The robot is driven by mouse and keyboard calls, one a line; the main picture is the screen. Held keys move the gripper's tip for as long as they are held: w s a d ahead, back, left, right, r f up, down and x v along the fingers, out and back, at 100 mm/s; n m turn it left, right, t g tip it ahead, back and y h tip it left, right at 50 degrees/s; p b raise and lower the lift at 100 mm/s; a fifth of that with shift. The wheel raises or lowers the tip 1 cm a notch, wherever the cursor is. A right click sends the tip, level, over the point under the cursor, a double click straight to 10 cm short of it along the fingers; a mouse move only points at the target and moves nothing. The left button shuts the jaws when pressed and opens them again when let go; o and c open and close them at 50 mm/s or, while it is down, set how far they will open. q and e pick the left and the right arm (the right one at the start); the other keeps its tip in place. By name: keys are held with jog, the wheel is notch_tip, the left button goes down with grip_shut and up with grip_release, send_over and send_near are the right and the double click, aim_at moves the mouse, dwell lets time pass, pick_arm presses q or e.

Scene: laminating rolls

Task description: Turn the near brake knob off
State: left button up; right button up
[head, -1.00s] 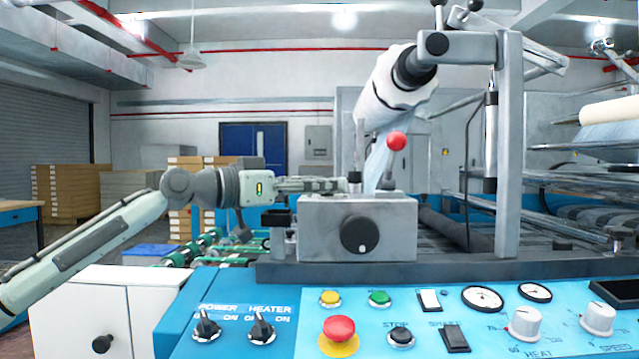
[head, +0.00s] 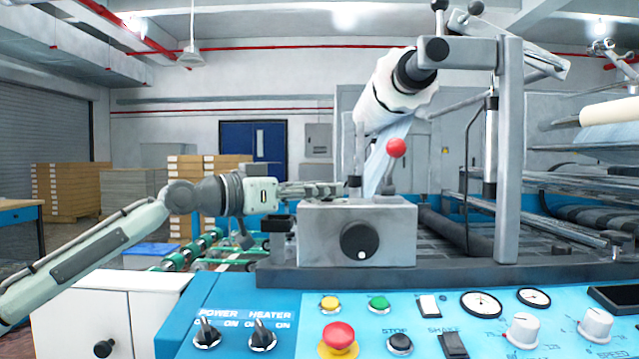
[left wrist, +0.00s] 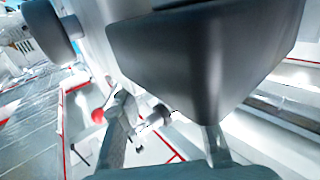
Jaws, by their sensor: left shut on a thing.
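My left gripper (head: 338,190) reaches in level from the left, just above the grey box (head: 320,236) on the machine. Its fingers are shut at a small dark part (head: 354,182) at the foot of a thin post, apparently the near brake knob. The fingers largely cover the contact, so the knob's setting cannot be read. In the left wrist view a large dark grey block (left wrist: 205,55) fills the upper middle and hides the grasp. My right gripper is not in view.
A lever with a red ball (head: 396,148) stands just right of the fingertips. The film roll (head: 385,95) hangs above. A black dial (head: 361,241) is on the box front. The blue control panel (head: 250,300) lies in front, below the arm.

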pick_arm(q)
jog(key=shift+s+d+r+n+t+y+p, duration=0.1)
jog(key=shift+s+d+n+t+y+p, duration=0.05)
jog(key=shift+n+t+y+p, duration=0.65)
jog(key=shift+s+d+n+t+y, duration=0.1)
jog(key=shift+n+t+y, duration=0.4)
jog(key=shift+t+y, duration=0.15)
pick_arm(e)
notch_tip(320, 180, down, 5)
pick_arm(q)
jog(key=shift+d+f+n+t+y, duration=0.1)
jog(key=shift+f+n+t+y, duration=0.15)
jog(key=shift+n+t+y, duration=0.4)
jog(key=n+y, duration=0.1)
jog(key=n+t+y+b, duration=0.1)
jog(key=y, duration=0.1)
jog(key=shift+s+d+t, duration=0.1)
jog(key=shift+d+t, duration=0.05)
jog(key=shift+t, duration=0.15)
jog(key=shift+n+t+y+b, duration=0.35)
jog(key=shift+n+t+y, duration=0.25)
jog(key=shift+n+y, duration=0.9)
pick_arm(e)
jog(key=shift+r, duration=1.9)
pick_arm(q)
jog(key=shift+y, duration=0.5)
jog(key=o, duration=1.2)
jog(key=shift+r, duration=0.1)
